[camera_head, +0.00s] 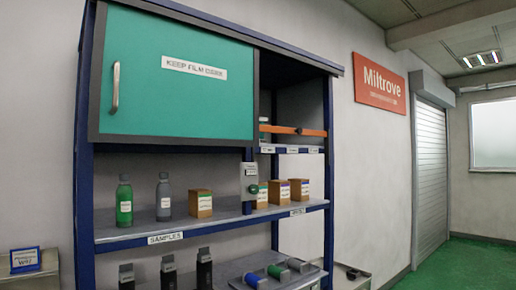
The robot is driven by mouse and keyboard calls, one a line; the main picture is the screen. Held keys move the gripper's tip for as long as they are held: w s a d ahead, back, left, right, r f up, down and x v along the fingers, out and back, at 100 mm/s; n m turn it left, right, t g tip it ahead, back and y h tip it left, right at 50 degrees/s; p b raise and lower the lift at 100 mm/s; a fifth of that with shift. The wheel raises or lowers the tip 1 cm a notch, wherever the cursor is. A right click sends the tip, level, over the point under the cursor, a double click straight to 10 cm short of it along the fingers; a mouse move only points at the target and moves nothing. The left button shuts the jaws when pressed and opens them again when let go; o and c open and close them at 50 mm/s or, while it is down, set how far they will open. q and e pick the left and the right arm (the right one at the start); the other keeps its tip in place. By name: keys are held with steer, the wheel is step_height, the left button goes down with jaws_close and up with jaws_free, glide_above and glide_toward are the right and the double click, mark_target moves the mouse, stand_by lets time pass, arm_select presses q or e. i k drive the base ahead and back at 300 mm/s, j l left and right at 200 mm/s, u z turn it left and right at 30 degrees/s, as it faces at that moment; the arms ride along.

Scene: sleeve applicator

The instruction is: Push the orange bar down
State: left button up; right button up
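The orange bar (291,129) runs level across the front of the narrow upper right bay of the blue-framed rack, just above a shelf with small white labels. A white-labelled item (264,128) shows at its left end, partly behind it. A small grey box with a green part (250,188) is fixed to the post below and left of the bar. Neither of my grippers is in view, and nothing touches the bar.
A teal door (175,83) with a metal handle closes the upper left bay. The middle shelf (232,221) holds bottles and small boxes. Dark upright devices and coloured cylinders are lower down. Free floor (462,262) lies at the right.

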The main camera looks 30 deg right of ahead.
mark_target(276, 130)
steer(key=z, duration=0.25)
steer(key=i+l+z, duration=0.45)
steer(key=i+z, duration=0.3)
steer(key=i+l+z, duration=0.1)
steer(key=i+z, duration=0.4)
steer(key=i, duration=0.85)
